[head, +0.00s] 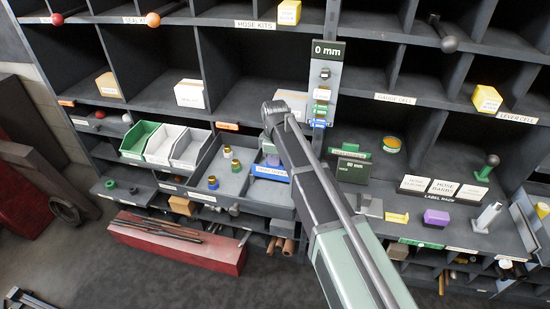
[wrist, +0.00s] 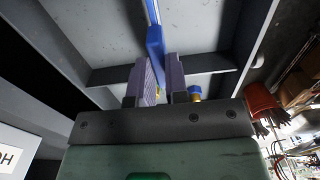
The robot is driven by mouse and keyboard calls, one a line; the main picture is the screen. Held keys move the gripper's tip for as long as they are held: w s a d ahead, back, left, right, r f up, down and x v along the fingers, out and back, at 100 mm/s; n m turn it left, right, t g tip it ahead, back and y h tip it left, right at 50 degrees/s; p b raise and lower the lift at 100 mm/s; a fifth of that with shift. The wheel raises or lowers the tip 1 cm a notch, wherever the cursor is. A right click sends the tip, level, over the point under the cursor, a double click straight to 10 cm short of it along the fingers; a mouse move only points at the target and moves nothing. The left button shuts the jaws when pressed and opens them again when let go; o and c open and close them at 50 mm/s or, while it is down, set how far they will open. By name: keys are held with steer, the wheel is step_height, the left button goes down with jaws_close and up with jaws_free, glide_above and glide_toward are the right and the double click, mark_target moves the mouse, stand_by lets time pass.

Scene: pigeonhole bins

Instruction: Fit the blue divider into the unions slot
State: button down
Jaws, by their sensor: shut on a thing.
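My gripper (wrist: 162,68) is shut on the blue divider (wrist: 155,42) in the wrist view, with one pale purple finger on each side of it. The divider is seen nearly edge-on there, above the grey floor of an open drawer. In the head view the blue divider (head: 269,172) shows as a blue strip with pale lettering in the right part of the drawer (head: 240,203). My arm hides much of the gripper there. I cannot tell whether the divider touches a slot.
Green and white bins (head: 160,143) stand left of the drawer. A column with a "0 mm" sign (head: 327,52) rises behind my arm. A shelf at right holds a "60 mm" block (head: 353,170) and a purple block (head: 436,217). A dark crossbar (wrist: 110,75) spans the drawer.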

mark_target(275, 168)
steer(key=shift+f+b, duration=1.75)
steer(key=shift+f, duration=0.1)
steer(key=c, duration=1.1)
jaws_free()
steer(key=shift+o, duration=0.2)
steer(key=shift+r, duration=0.1)
step_height(275, 168, up, 5)
steer(key=p, duration=0.5)
step_height(275, 168, up, 11)
steer(key=p, duration=1.1)
